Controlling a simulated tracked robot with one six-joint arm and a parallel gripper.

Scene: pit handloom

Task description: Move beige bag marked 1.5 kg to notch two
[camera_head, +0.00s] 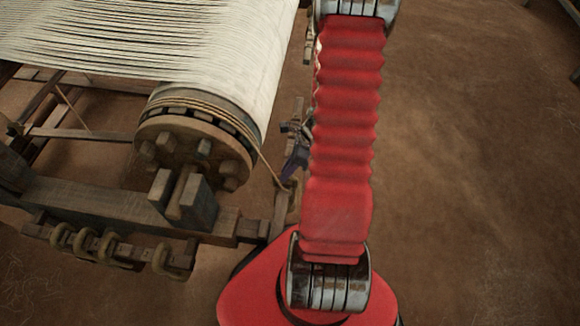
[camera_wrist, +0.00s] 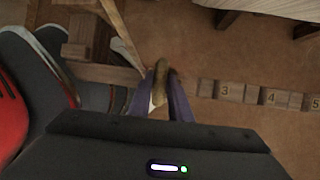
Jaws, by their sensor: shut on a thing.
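My gripper (camera_wrist: 163,88) has its two purple-blue fingers close together around a narrow tan-brown piece (camera_wrist: 161,76) in the wrist view. A small pale patch shows beside the left finger. I cannot tell whether the held piece is part of the beige bag, and no 1.5 kg mark is readable. In the head view, my gripper (camera_head: 295,163) is partly hidden behind my red arm, beside the loom. The numbered bar (camera_wrist: 238,92) runs right from the gripper, with 3, 4 and 5 readable. Notch two is not identifiable; the gripper covers that stretch.
The loom's cloth beam (camera_head: 190,140) with its pegged wooden wheel stands left of my arm. The earthen floor (camera_head: 480,180) to the right is open.

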